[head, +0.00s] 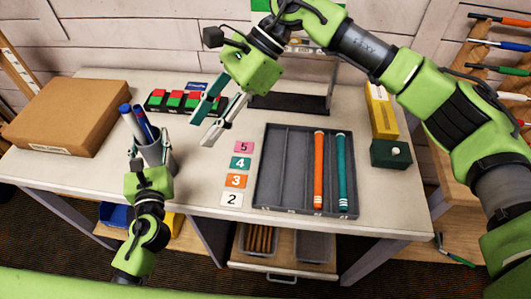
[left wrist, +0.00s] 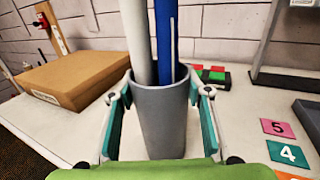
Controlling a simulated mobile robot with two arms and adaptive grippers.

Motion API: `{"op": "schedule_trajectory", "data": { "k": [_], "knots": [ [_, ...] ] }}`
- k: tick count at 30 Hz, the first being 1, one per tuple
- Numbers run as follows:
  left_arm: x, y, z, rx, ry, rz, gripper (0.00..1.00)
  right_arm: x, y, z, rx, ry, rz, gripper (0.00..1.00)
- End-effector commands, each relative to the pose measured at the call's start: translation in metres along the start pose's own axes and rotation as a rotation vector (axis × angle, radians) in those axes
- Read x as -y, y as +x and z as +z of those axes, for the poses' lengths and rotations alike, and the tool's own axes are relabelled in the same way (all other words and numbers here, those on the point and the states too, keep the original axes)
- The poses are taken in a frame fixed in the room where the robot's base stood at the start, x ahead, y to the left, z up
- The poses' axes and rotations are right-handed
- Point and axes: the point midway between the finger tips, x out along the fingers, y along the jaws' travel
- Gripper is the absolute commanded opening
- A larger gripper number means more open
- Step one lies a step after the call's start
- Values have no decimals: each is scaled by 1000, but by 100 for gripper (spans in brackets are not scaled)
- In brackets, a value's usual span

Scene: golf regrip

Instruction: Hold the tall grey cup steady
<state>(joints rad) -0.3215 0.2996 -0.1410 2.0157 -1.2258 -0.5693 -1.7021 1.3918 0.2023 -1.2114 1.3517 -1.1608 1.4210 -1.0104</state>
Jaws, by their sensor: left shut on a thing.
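My left gripper (head: 153,160) is shut on the cup from the front. In the left wrist view the cup (left wrist: 160,118) sits between my left gripper's teal finger pads (left wrist: 162,112), one on each side. A white stick (left wrist: 135,40) and a blue one (left wrist: 168,40) lean against its back rim. My right gripper (head: 203,130) is above the table's middle, fingers parted and empty, well apart from the cup.
A cardboard box (head: 70,115) lies at the left. A red-and-green button block (head: 175,101) is behind the cup. Numbered cards (head: 236,181) lie beside a dark tray (head: 270,165) holding orange (head: 319,170) and teal (head: 341,170) grips. A yellow box (head: 381,110) stands at right.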

Motion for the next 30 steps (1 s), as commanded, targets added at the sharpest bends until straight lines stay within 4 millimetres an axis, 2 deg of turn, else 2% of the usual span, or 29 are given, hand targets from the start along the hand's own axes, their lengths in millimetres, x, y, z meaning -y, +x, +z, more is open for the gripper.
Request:
{"op": "schedule_trajectory", "data": {
  "k": [1,16,23,30],
  "knots": [
    [0,-1,-5,-9,-1,-1,23,-6,0,-8,-30,-24,23,36],
    [0,-1,-6,-11,-1,-1,23,-70,-11,-79,-284,-295,219,36],
    [0,-2,-6,-12,-1,-1,23,-83,-14,-94,-337,-360,256,36],
    [0,-2,-6,-12,-1,-1,23,-85,-15,-97,-345,-370,261,36]
  ]
}}
